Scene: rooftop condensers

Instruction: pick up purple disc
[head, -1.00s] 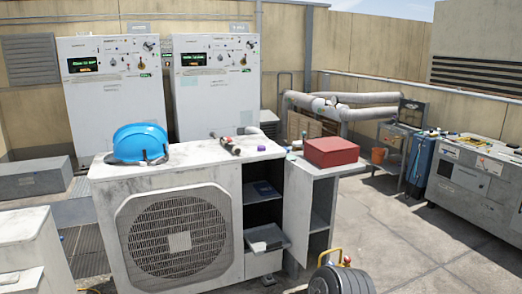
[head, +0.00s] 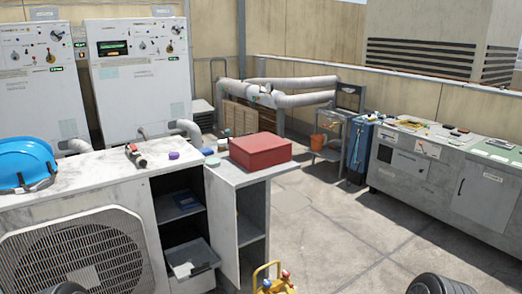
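The purple disc (head: 173,155) is a small flat round piece. It lies on the pale, worn top of the condenser unit (head: 95,168), near its back right edge. A dark valve-like fitting with a red part (head: 135,155) lies just to its left. Nothing covers the disc. Neither of my grippers shows in the head view, so whether they are open or shut is hidden.
A blue hard hat (head: 25,160) sits on the left of the unit. A red box (head: 260,150) and a teal disc (head: 214,162) are on the adjoining cabinet. A yellow-handled item (head: 268,278) stands below. The floor (head: 330,235) right of the cabinet is largely clear.

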